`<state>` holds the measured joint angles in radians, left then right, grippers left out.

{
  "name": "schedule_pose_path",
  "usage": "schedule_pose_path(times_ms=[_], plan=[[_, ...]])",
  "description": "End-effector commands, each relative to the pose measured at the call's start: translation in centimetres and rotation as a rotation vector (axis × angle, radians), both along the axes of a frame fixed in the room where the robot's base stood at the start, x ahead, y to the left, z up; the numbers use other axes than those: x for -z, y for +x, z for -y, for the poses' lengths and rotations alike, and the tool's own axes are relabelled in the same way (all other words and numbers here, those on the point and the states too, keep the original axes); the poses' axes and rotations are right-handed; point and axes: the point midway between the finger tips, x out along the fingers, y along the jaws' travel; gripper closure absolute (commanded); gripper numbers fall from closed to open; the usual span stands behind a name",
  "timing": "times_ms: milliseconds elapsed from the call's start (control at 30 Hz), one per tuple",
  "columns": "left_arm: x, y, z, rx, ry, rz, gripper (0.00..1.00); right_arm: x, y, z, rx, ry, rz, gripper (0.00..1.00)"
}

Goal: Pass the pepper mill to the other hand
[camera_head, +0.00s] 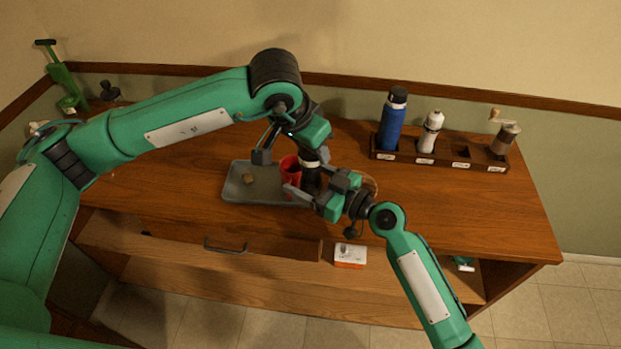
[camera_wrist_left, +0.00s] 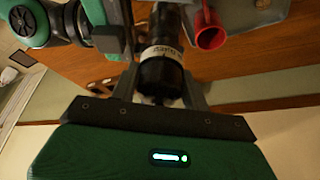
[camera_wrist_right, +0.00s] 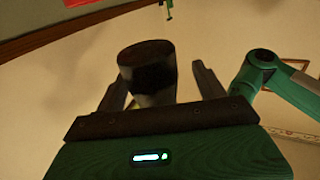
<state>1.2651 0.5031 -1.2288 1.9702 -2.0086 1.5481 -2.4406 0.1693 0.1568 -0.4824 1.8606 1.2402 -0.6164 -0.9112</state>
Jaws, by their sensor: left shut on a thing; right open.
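The pepper mill (camera_head: 311,179) is a dark cylinder with a pale labelled band, held above the counter near the red cup. My left gripper (camera_head: 295,154) is shut on it from above. The left wrist view shows the mill (camera_wrist_left: 162,70) between the left fingers. My right gripper (camera_head: 315,190) is open at the mill's lower part, coming in from the right. In the right wrist view the mill's dark end (camera_wrist_right: 148,70) stands between the spread right fingers; I cannot tell whether they touch it.
A grey tray (camera_head: 236,192) holds a red cup (camera_head: 289,164) and a small brown lump (camera_head: 248,180). A dark rack (camera_head: 425,161) at the back right holds a blue bottle (camera_head: 391,122), a white bottle (camera_head: 430,133) and a crank grinder (camera_head: 504,140); one slot is empty. The right counter is clear.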

Motion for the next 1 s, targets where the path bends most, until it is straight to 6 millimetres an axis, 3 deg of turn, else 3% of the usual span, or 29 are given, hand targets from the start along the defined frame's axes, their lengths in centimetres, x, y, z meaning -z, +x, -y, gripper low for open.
schedule_pose_path(times_ms=[67,333,367,400,500,833,1000], plan=[[-0.1,0.0,0.0,0.000,-0.001,0.001,0.98,0.0,0.0,0.0,0.000,0.000,0.000,0.32],[-0.1,0.1,0.0,-0.001,-0.001,0.003,0.98,-0.1,-0.1,-0.1,-0.003,0.001,0.000,0.83],[-0.1,0.1,0.0,-0.001,-0.002,0.003,0.98,-0.1,-0.1,-0.1,-0.003,0.001,0.000,0.83],[-0.1,0.1,0.0,-0.001,-0.002,0.003,0.46,-0.2,-0.1,-0.1,-0.004,0.002,0.001,0.83],[-0.1,0.1,0.0,-0.001,-0.001,0.003,0.28,-0.1,-0.1,-0.1,-0.003,0.002,0.001,0.83],[-0.3,0.0,-0.1,0.000,-0.001,0.002,0.28,-0.1,0.0,0.0,-0.001,0.001,0.002,0.84],[-2.4,-0.6,-0.6,0.000,-0.001,0.005,0.28,-0.1,0.0,0.0,0.000,0.001,0.002,0.84]])
